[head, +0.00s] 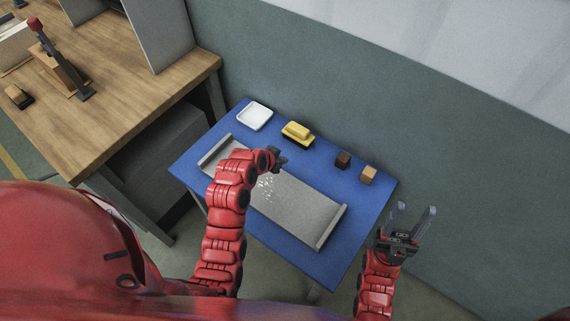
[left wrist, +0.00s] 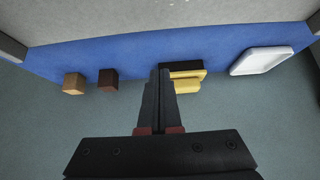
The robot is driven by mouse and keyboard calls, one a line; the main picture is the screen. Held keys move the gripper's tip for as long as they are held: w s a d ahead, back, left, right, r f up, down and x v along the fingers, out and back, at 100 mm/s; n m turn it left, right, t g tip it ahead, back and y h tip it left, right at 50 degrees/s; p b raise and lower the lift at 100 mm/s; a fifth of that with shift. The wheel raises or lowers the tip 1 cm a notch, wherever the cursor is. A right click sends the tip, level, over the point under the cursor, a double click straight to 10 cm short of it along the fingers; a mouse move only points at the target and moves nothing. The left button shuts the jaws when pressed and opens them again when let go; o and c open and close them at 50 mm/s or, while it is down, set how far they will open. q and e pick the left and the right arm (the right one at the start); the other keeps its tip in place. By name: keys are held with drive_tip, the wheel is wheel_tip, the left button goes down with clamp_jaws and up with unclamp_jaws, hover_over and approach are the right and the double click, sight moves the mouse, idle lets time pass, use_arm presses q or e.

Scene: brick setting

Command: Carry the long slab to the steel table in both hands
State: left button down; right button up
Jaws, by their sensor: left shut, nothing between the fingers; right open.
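The long grey slab (head: 297,208) lies flat on a blue-topped table (head: 310,270), with a raised lip at each end. A patch of white specks shows on it beside my left arm, which hides part of it. My left gripper (head: 279,160) is shut and empty over the slab's far edge. In the left wrist view its fingers (left wrist: 161,82) are together, and the slab (left wrist: 150,22) fills the top. My right gripper (head: 412,220) is open and empty, off the table's right edge, apart from the slab. I cannot make out a steel table.
Along the table's far side are a white tray (head: 255,116), a yellow object on a dark base (head: 297,133), a dark brown block (head: 343,160) and a tan block (head: 368,175). A wooden workbench (head: 130,95) stands left. A wall (head: 400,110) runs behind.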

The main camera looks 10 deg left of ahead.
sight(289, 168)
use_arm(q)
drive_tip(key=shift+w+d+f, duration=0.1)
drive_tip(key=shift+w+f, duration=0.15)
drive_tip(key=shift+f, duration=0.3)
drive_tip(key=p+x, duration=0.2)
drive_tip(key=x, duration=0.5)
drive_tip(key=shift+w+p, duration=0.1)
drive_tip(key=shift+p, duration=0.3)
drive_tip(key=shift+w+d+f, duration=0.1)
drive_tip(key=shift+w+f, duration=0.2)
drive_tip(key=shift+f, duration=0.25)
drive_tip(key=shift+f+p, duration=0.1)
drive_tip(key=shift+p, duration=0.45)
drive_tip(key=s, duration=0.1)
drive_tip(key=s+a+p, duration=0.1)
drive_tip(key=s, duration=0.1)
drive_tip(key=shift+a+p, duration=0.1)
drive_tip(key=shift+p, duration=0.2)
drive_tip(key=shift+s+a, duration=0.1)
drive_tip(key=shift+s, duration=0.15)
drive_tip(key=shift+f, duration=0.1)
